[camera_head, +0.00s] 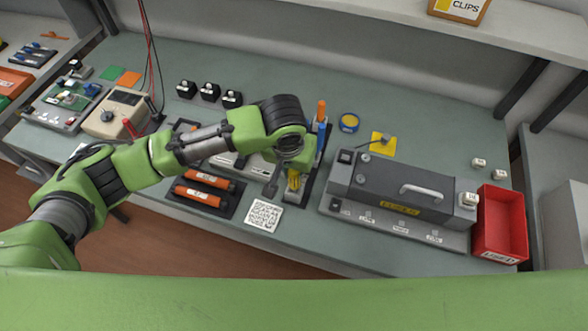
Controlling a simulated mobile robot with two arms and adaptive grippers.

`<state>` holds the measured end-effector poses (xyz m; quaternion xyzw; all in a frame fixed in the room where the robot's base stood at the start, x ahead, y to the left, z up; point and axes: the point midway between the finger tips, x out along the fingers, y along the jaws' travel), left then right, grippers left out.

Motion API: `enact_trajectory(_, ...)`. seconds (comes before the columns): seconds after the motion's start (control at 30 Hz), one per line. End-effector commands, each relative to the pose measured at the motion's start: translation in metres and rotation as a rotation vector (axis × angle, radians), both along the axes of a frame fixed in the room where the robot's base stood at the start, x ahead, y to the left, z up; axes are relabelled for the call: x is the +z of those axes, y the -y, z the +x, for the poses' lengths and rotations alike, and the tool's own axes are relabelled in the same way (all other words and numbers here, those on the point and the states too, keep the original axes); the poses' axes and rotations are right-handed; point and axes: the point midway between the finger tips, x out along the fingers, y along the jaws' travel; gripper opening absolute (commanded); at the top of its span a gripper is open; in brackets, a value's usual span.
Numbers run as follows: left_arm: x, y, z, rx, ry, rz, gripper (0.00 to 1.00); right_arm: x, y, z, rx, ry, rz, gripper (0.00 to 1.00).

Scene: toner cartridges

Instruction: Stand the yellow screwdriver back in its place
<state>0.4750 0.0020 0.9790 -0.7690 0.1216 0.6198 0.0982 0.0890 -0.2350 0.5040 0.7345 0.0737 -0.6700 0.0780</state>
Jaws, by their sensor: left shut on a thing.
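The yellow screwdriver (293,180) shows as a short yellow piece just below my left wrist. My left gripper (283,183) is shut on it, and the wrist hides much of the gripper and the tool. A dark narrow rack (308,185) runs along the bench right beside and under it. An orange-handled screwdriver (321,111) and a blue-handled one (321,137) stand upright in the far part of the rack. I cannot tell whether the yellow screwdriver's tip is in the rack or above it. My right gripper is out of view.
A grey machine (400,190) stands close right of the rack, with a red bin (500,224) beyond it. Orange cartridges (203,195) lie left on a dark tray. A label sheet (264,215) lies in front.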

Motion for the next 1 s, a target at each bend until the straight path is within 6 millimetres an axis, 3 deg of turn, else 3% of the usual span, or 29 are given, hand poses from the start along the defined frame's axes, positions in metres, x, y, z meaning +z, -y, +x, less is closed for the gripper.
enact_trajectory(0.47,-0.0051,0.0002,-0.0002,0.0,0.0,0.0,0.0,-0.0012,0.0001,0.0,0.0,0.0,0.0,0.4)
enact_trajectory(0.5,-0.0051,0.0003,-0.0001,0.0,0.0,0.0,0.27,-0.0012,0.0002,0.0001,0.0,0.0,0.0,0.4)
enact_trajectory(0.57,-0.0051,0.0002,-0.0001,0.0,0.0,0.0,0.42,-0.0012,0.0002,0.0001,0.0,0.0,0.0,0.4)
enact_trajectory(1.0,0.0009,0.0,-0.001,-0.001,0.001,0.0,0.44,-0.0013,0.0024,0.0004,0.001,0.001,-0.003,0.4)
